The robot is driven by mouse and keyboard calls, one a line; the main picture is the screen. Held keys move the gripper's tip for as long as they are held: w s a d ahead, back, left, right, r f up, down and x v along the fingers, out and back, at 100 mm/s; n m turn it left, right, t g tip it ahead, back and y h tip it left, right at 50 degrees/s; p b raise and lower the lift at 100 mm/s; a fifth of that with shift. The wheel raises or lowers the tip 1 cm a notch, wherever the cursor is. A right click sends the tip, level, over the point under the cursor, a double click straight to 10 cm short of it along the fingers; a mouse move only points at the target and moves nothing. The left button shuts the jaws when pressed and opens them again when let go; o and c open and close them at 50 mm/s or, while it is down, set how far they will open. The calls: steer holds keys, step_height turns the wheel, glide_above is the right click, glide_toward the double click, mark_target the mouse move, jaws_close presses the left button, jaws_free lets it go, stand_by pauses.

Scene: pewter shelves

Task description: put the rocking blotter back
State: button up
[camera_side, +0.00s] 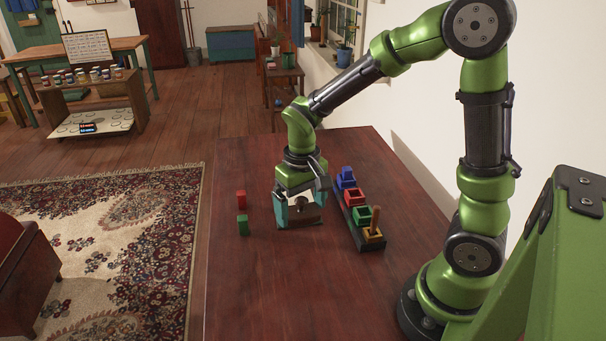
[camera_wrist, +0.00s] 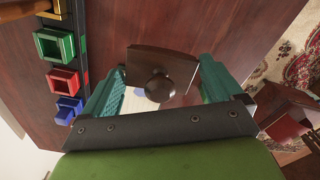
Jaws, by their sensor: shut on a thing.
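The rocking blotter (camera_side: 306,217) is dark brown wood with a round knob (camera_wrist: 159,88), which shows in the wrist view. My gripper (camera_side: 301,208) has its teal fingers on either side of the blotter, shut on it. In the wrist view the gripper (camera_wrist: 161,90) spans the blotter, with a finger at each end. The blotter is low over the table, and I cannot tell whether it touches the top. A pale patch shows beside the knob in the wrist view; I cannot tell what it is.
A dark rack (camera_side: 371,244) with open blue, red (camera_side: 355,197) and green (camera_side: 362,216) boxes and a yellow piece with a brown peg stands right of the gripper. A red block (camera_side: 241,199) and green block (camera_side: 243,225) stand left. The table's (camera_side: 300,290) front is clear.

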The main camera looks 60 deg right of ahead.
mark_target(307, 215)
steer(key=shift+m, duration=0.4)
steer(key=f, duration=0.1)
steer(key=s+f, duration=0.1)
steer(key=f, duration=0.1)
steer(key=s+f, duration=0.1)
steer(key=shift+a+f, duration=0.1)
steer(key=shift+f, duration=0.2)
steer(key=shift+w+f, duration=0.15)
steer(key=shift+f, duration=2.05)
steer(key=shift+f, duration=0.1)
steer(key=o, duration=0.6)
steer(key=shift+c, duration=0.2)
step_height(307, 215, up, 12)
steer(key=shift+f, duration=0.1)
steer(key=s+a+r+t, duration=0.1)
steer(key=s+r+t, duration=0.1)
steer(key=r, duration=0.2)
steer(key=s+a+r+t+y, duration=0.1)
steer(key=s+r+t, duration=0.1)
steer(key=s+r, duration=0.1)
steer(key=s+a+r+t+y, duration=0.1)
steer(key=s+r+t, duration=0.1)
steer(key=r+t, duration=0.1)
steer(key=shift+s+a+r+n, duration=0.1)
steer(key=shift+s+r+n, duration=0.05)
steer(key=shift+r, duration=0.3)
steer(key=shift+s+a+r+n, duration=0.1)
steer(key=shift+s+r+n, duration=0.05)
steer(key=shift+r, duration=0.3)
